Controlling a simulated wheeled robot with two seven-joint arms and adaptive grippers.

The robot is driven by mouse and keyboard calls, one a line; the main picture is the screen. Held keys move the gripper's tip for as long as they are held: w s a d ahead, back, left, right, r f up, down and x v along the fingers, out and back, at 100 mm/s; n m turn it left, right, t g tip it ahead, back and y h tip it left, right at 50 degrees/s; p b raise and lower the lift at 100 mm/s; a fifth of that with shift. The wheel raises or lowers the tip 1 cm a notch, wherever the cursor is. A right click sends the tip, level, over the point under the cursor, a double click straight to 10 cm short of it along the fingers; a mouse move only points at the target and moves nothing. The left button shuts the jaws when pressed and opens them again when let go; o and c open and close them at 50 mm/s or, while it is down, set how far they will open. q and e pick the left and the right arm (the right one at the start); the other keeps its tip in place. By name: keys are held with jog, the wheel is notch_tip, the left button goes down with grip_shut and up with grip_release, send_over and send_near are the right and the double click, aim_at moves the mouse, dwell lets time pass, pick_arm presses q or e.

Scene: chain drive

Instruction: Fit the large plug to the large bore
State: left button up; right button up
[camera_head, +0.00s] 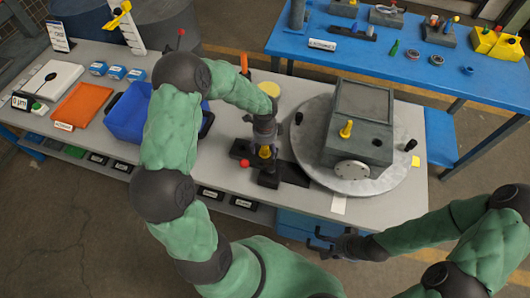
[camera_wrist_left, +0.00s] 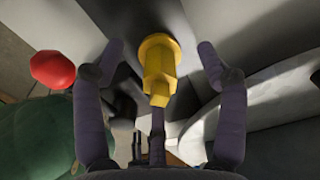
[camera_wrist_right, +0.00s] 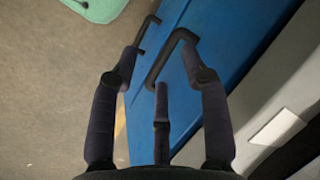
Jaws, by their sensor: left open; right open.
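A yellow stepped plug (camera_head: 265,151) stands on a dark block on the grey table, below my left gripper (camera_head: 264,140). In the left wrist view this plug (camera_wrist_left: 160,68) lies between the two spread fingers, with a gap on each side. My left gripper is open and empty. A second yellow plug (camera_head: 346,129) stands on the grey housing (camera_head: 362,107). I cannot tell from size which is the large plug, and I see no clearly empty large bore. My right gripper (camera_head: 334,243) is open and empty, off the table's front edge near black handles (camera_wrist_right: 168,60).
The housing sits on a round metal plate (camera_head: 315,170). A red ball knob (camera_head: 244,163) is close to the left gripper. A blue bin (camera_head: 127,118) and orange tray (camera_head: 82,106) are at left. A blue table (camera_head: 400,60) stands behind. Blue drawers (camera_head: 298,228) are below the front edge.

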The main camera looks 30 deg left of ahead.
pick_arm(q)
jog(key=shift+f, duration=0.85)
jog(key=c, duration=1.3)
jog(key=shift+r, duration=0.1)
